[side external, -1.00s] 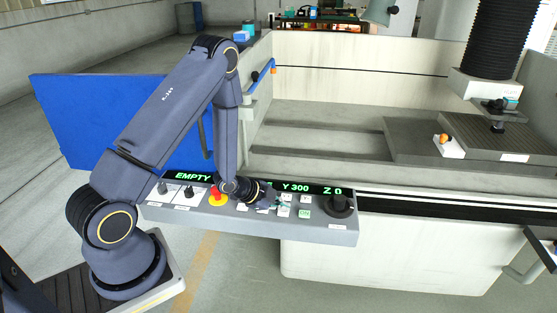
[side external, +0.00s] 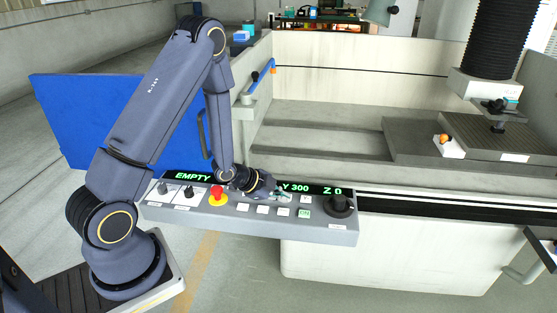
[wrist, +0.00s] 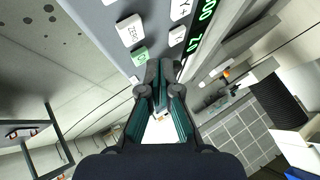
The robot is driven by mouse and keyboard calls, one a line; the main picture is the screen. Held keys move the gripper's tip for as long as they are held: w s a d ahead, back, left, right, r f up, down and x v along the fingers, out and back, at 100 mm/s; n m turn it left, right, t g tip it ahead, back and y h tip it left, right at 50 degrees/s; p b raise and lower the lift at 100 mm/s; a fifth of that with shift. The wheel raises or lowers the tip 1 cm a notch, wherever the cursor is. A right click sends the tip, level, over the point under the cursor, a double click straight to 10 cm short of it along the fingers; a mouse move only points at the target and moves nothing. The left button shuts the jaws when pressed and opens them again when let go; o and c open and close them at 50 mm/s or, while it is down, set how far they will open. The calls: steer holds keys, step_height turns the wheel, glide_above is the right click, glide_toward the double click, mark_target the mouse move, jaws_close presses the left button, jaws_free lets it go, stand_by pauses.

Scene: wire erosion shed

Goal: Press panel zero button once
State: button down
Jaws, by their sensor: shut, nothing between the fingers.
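The white button marked ZERO (wrist: 130,30) is on the grey control panel (wrist: 97,14) in the wrist view, beside a green ON button (wrist: 140,56). In the side view, the zero button (side external: 283,211) is in the lower row, just left of the green ON button (side external: 304,213). My gripper (side external: 286,197) is shut and empty, over the upper row of buttons and in front of part of the display. In the wrist view, the closed fingertips (wrist: 160,68) are beyond the zero button, to its lower right. I cannot tell exactly how high they are above the panel.
A red emergency stop (side external: 217,194) and two black knobs are on the panel's left. A large black knob (side external: 340,204) is at its right end. The green display (side external: 325,190) shows EMPTY, Y 300 and Z 0. The machine tank (side external: 330,130) is behind.

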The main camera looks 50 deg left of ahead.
steer(key=shift+r, duration=1.45)
steer(key=w+d+r+t+y, duration=0.1)
steer(key=d+r+t, duration=0.1)
steer(key=r, duration=1)
steer(key=w+d+r+t, duration=0.1)
steer(key=d+r+t, duration=0.1)
steer(key=r, duration=1.1)
steer(key=s+d+r+n+y, duration=0.1)
steer(key=s+r+n, duration=0.3)
steer(key=s+r, duration=0.15)
steer(key=s+d+f+n+g, duration=0.1)
steer(key=s+f+n+g, duration=0.2)
steer(key=s, duration=0.5)
steer(key=s+d+f+n+g, duration=0.2)
steer(key=s+f+n+g, duration=0.1)
steer(key=s, duration=0.6)
steer(key=shift+s+d+n+g+h, duration=0.15)
steer(key=shift+n+g+h, duration=0.2)
steer(key=shift+g, duration=0.35)
